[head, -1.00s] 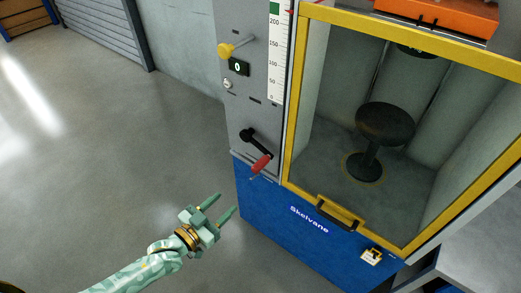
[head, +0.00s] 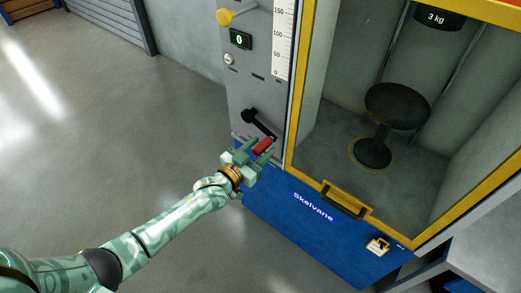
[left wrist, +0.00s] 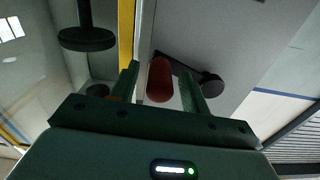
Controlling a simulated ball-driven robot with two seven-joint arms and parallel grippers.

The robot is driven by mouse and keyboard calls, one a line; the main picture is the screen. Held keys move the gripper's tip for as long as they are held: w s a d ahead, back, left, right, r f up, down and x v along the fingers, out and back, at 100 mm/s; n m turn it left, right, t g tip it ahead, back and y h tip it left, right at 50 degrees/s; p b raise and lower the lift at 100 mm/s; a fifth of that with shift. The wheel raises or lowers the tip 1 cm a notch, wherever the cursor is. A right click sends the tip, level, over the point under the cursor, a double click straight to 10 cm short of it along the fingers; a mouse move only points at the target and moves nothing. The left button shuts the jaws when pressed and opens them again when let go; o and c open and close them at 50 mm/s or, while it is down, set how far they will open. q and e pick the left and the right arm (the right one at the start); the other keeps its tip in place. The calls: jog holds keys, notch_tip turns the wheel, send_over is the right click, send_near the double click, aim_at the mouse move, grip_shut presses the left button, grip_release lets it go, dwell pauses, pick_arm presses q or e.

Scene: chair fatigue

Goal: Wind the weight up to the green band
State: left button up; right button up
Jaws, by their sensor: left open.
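A black crank (head: 256,122) with a red handle (head: 263,146) is on the grey front panel of the machine. My left gripper (head: 257,152) is open, with its fingers on either side of the red handle. In the left wrist view the red handle (left wrist: 160,80) stands between the two green fingers (left wrist: 158,85), not clamped. A black weight marked 3 kg (head: 437,18) hangs at the top inside the yellow-framed cabinet, above a black stool (head: 396,106). The scale (head: 284,40) shows white, with marks from 0 to 150; no green band shows now. My right gripper is not in view.
A yellow knob (head: 224,17), a small display reading 0 (head: 240,39) and a keyed lock (head: 229,60) sit above the crank. A padlock tag (head: 378,245) hangs on the blue base. Open floor lies left.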

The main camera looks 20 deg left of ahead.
pick_arm(q)
jog(key=shift+w, duration=0.1)
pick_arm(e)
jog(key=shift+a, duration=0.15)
